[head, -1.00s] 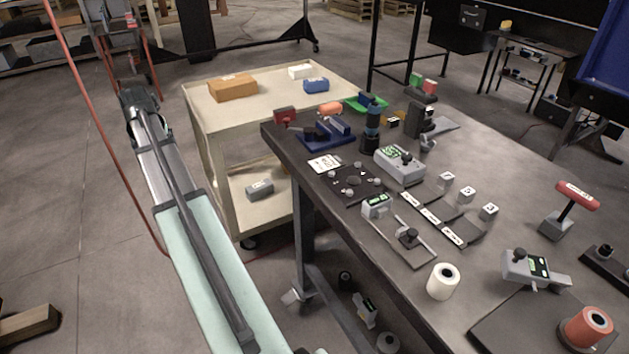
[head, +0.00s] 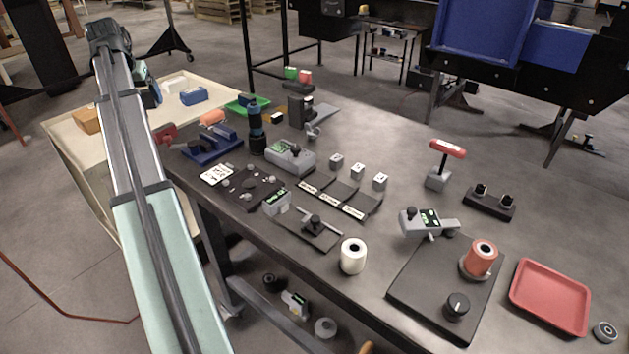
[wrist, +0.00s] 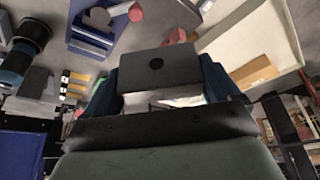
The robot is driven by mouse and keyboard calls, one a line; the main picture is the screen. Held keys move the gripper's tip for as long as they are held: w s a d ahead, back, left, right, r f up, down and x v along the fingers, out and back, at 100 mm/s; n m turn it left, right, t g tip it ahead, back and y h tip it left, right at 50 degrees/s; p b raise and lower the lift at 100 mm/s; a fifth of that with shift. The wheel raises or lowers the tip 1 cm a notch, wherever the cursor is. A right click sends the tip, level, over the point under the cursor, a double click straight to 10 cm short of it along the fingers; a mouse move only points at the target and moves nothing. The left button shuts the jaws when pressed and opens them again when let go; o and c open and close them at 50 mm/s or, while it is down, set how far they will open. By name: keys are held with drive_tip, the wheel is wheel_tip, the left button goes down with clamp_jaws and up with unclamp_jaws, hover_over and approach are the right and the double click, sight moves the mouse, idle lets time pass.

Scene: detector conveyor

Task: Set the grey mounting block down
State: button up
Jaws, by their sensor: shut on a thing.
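In the wrist view the grey mounting block (wrist: 160,62), a grey block with a dark round hole in its face, sits between the two dark blue fingers of my gripper (wrist: 163,78). The gripper is shut on it. In the head view my gripper (head: 149,90) is partly hidden behind my arm, in front of the cream cart. I cannot make out the block there. The dark workbench (head: 345,130) lies to the right of the gripper.
The cream cart (head: 75,150) carries an orange box (head: 87,120) and a blue item (head: 194,96). Near the bench's left end stand a red item (head: 165,134), a blue fixture (head: 212,147) and a dark cylinder (head: 256,135). A red tray (head: 550,297) lies at the right. The bench's far middle is fairly clear.

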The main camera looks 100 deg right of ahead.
drive_tip(key=s+d+r+m+g, duration=0.1)
drive_tip(key=s+d+r+m, duration=0.1)
drive_tip(key=s, duration=0.6)
drive_tip(key=s+d+r+m, duration=0.1)
drive_tip(key=s+d+r, duration=0.1)
drive_tip(key=s, duration=0.6)
drive_tip(key=m+g+y, duration=0.1)
drive_tip(key=m+g, duration=0.1)
drive_tip(key=m, duration=0.4)
hover_over(391, 177)
drive_tip(key=w+a, duration=0.1)
wheel_tip(391, 177, down, 14)
drive_tip(key=shift+w+f, duration=0.1)
drive_tip(key=shift+f, duration=4.4)
drive_tip(key=o, duration=1)
drive_tip(key=shift+f, duration=0.1)
